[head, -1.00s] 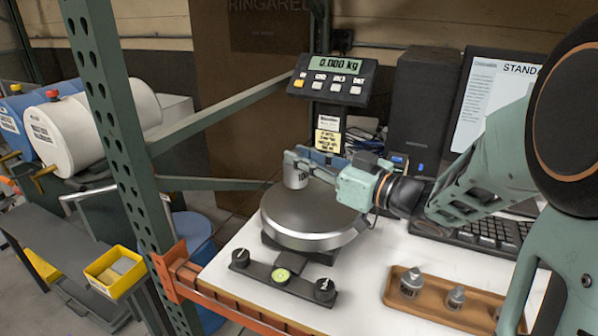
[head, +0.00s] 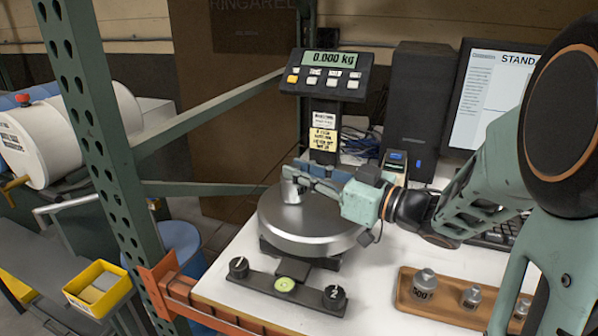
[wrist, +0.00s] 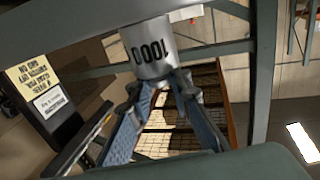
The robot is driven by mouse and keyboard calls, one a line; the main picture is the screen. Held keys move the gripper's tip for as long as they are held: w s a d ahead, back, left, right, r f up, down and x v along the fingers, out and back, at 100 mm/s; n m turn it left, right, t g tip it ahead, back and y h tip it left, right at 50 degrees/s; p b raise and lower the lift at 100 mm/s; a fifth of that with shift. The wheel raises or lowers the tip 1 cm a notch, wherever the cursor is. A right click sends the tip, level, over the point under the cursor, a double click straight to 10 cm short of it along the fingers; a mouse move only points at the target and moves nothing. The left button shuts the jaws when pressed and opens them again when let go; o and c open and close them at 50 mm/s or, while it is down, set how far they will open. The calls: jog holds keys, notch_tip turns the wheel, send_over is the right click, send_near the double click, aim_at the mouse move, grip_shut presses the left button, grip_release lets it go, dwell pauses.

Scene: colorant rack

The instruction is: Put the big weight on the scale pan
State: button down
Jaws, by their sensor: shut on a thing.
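The big weight (head: 290,193) is a grey metal cylinder, held over the back left part of the round scale pan (head: 315,227). In the wrist view the weight (wrist: 150,50) shows the marking 1000, upside down. My gripper (head: 297,180) is shut on it; in the wrist view its two blue-padded fingers (wrist: 156,85) meet at the weight. The gap between weight and pan is too small to judge.
A wooden tray (head: 407,305) at the right front holds smaller weights, one of them (head: 423,285) nearest the left end. A green rack post (head: 90,120) stands left of the scale. A black speaker (head: 420,100), monitor and keyboard are behind my arm.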

jog(key=shift+r, duration=0.15)
jog(key=c, duration=1.8)
grip_release()
jog(key=shift+f, duration=0.25)
jog(key=shift+d+r, duration=0.1)
jog(key=shift+r, duration=0.1)
jog(key=v, duration=1.2)
